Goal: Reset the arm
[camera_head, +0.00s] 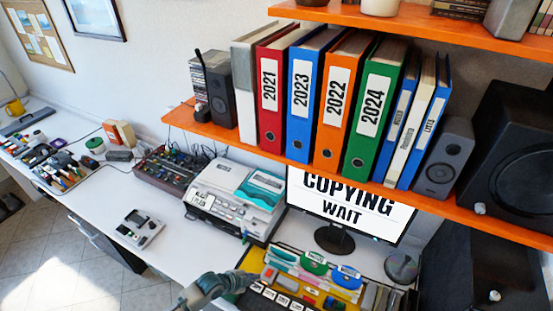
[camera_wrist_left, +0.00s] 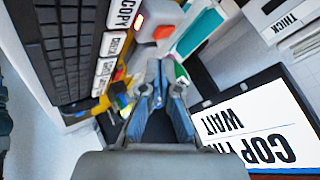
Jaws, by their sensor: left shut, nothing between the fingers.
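My left gripper (camera_head: 240,282) comes in at the bottom of the head view, low over the left side of the yellow desk organizer (camera_head: 252,258). In the left wrist view the gripper (camera_wrist_left: 162,78) has its two fingers close together, with nothing held between them. A black key panel with white labels, one reading COPY (camera_wrist_left: 124,14), lies beyond and left of the fingers. A lit orange-red button (camera_wrist_left: 162,32) shows just past the fingertips. The monitor (camera_head: 350,205) reads COPYING WAIT; it also shows tilted in the left wrist view (camera_wrist_left: 255,125). My right gripper is not in view.
An orange shelf (camera_head: 400,200) with year binders and speakers overhangs the desk. The white desk (camera_head: 180,245) has free room around a small grey device (camera_head: 137,228).

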